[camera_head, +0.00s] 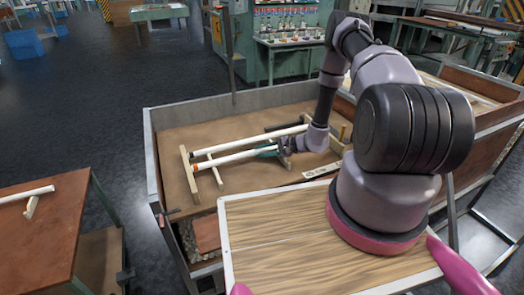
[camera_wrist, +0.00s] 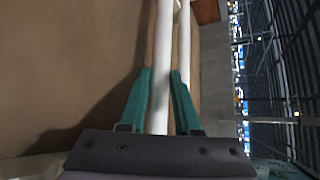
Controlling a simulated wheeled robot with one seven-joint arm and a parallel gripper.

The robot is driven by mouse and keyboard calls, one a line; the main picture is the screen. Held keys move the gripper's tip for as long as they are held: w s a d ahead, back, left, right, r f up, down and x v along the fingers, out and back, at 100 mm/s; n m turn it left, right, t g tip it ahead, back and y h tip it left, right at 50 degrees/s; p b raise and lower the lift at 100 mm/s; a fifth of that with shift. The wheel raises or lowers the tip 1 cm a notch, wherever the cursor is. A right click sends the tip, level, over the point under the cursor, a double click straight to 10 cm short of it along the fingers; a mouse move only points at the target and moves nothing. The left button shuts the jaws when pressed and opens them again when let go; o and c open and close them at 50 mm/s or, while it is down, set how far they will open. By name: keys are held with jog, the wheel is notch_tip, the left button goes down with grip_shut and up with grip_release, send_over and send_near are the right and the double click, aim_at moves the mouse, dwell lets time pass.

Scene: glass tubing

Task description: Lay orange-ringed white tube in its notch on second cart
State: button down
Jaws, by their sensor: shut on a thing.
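The orange-ringed white tube (camera_head: 232,158) slants over the brown bed of the cart (camera_head: 165,138), with its orange ring at the left end. My gripper (camera_head: 268,152) is shut on this tube near its right part. In the wrist view, the tube (camera_wrist: 163,60) runs lengthwise between the teal fingers (camera_wrist: 160,100). Wooden notched rails (camera_head: 188,172) lie under the tube's left end; I cannot tell whether the tube rests in a notch or is just above. A second white tube (camera_head: 250,141) lies behind it, roughly parallel, and also shows in the wrist view (camera_wrist: 184,45).
The cart has raised grey and wooden sides. A brown table (camera_head: 50,225) at the left carries another white tube (camera_head: 25,193) on a small wooden support. Bare bed lies left of and in front of the tubes. A flat pale plate (camera_head: 322,171) lies at the right.

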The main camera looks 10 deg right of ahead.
jog(key=c, duration=0.6)
grip_release()
jog(key=shift+r, duration=0.35)
jog(key=v, duration=1.2)
jog(key=shift+r, duration=0.25)
jog(key=s+a+r+n+g+h, duration=0.1)
jog(key=s+a+r+n+g, duration=0.1)
jog(key=r, duration=0.8)
jog(key=s+a+r+n+g+h, duration=0.1)
jog(key=a+r+n, duration=0.1)
jog(key=r, duration=0.7)
jog(key=s+a+r+n+g+h, duration=0.1)
jog(key=s+a+r+n+g, duration=0.1)
jog(key=r, duration=0.8)
jog(key=s+r+t+h, duration=0.2)
jog(key=s+r, duration=0.4)
jog(key=r, duration=0.1)
jog(key=s+d+r+t+h, duration=0.1)
jog(key=s+r+t+h, duration=0.1)
jog(key=s+r, duration=0.4)
jog(key=s+d+r+t+h, duration=0.1)
jog(key=s+r+t+h, duration=0.1)
jog(key=s+r, duration=0.5)
jog(key=shift+r+n+h, duration=0.3)
jog(key=shift+h, duration=0.1)
